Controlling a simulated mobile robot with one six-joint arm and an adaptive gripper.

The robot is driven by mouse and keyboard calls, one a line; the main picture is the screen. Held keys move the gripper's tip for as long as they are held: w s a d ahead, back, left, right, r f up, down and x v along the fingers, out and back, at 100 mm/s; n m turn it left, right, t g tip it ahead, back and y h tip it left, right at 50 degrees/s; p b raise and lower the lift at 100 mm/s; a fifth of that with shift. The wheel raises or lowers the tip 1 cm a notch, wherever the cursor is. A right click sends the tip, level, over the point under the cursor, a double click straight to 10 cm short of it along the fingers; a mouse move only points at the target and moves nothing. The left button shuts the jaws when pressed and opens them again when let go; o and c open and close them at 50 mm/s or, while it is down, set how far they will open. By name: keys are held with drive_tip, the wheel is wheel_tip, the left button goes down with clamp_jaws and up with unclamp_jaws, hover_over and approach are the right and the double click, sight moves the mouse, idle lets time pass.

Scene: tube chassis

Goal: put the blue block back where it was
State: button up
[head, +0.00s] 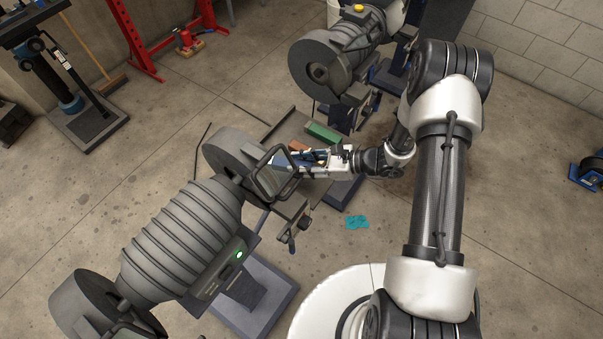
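My gripper (280,163) reaches left over the grey tool rest beside the grinder. A dark blue shape (311,156) shows between and along its white fingers. It may be the blue block, but it is too small and too covered to be sure. I cannot tell whether the fingers are closed on it. A green block (322,133) lies on the flat surface just behind my gripper. A reddish-brown block (298,146) sits close behind the fingers, partly hidden by them.
A large grey grinder (185,240) with a green light stands at the left front, with a dark wire guard (268,180) close to my fingertips. Another grey machine (330,65) stands behind. A teal cloth (357,222) lies on the open floor.

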drive_tip(key=shift+f+b, duration=0.55)
drive_tip(key=shift+f, duration=1.55)
drive_tip(key=shift+f, duration=0.25)
drive_tip(key=o, duration=1.1)
drive_tip(key=shift+c, duration=0.2)
drive_tip(key=shift+r, duration=0.15)
